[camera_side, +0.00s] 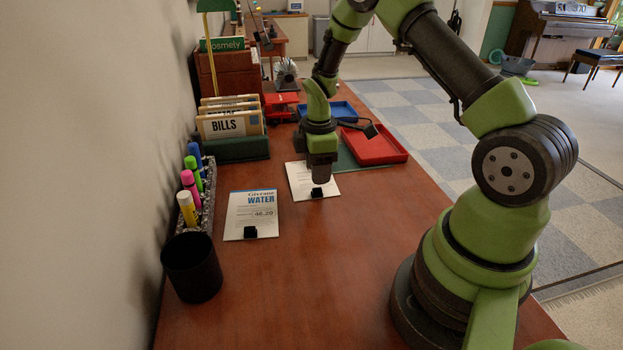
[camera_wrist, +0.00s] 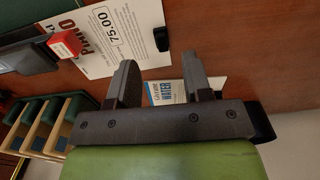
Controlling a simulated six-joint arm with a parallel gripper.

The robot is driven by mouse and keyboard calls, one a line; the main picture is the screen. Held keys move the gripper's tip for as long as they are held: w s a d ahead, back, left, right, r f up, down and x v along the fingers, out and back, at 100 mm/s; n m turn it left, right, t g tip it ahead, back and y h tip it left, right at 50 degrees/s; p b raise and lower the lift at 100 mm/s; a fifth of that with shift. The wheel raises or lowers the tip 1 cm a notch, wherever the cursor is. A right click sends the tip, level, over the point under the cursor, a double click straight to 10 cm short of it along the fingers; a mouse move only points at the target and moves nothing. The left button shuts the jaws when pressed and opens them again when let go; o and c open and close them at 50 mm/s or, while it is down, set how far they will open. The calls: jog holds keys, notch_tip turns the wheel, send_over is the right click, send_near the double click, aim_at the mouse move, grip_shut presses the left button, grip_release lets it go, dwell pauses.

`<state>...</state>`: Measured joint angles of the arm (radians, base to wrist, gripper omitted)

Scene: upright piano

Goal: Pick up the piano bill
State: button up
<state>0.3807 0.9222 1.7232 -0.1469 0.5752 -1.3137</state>
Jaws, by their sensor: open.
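The piano bill (camera_wrist: 112,35) is a white sheet reading "PIANO 75.00" in the wrist view, lying on the desk with a small black clip (camera_wrist: 161,39) at one edge. In the side view the piano bill (camera_side: 300,186) lies below my gripper (camera_side: 320,180), which hides part of it. In the wrist view my gripper (camera_wrist: 160,62) has its two fingers apart with nothing between them. The water bill (camera_wrist: 166,92) shows partly behind the fingers there. In the side view the water bill (camera_side: 250,216) lies left of the piano bill, with its own black clip.
A black cup (camera_side: 191,268) and a marker holder (camera_side: 208,200) stand along the wall. A file rack marked "BILLS" (camera_side: 229,125), a red tray (camera_side: 375,148) and a blue tray (camera_side: 330,111) lie farther back. The front desk (camera_side: 300,290) is clear.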

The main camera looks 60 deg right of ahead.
aim_at(317, 189)
notch_tip(317, 189, down, 5)
jog(key=shift+a+r, duration=0.1)
jog(key=shift+a, duration=0.05)
grip_shut()
jog(key=shift+r, duration=0.15)
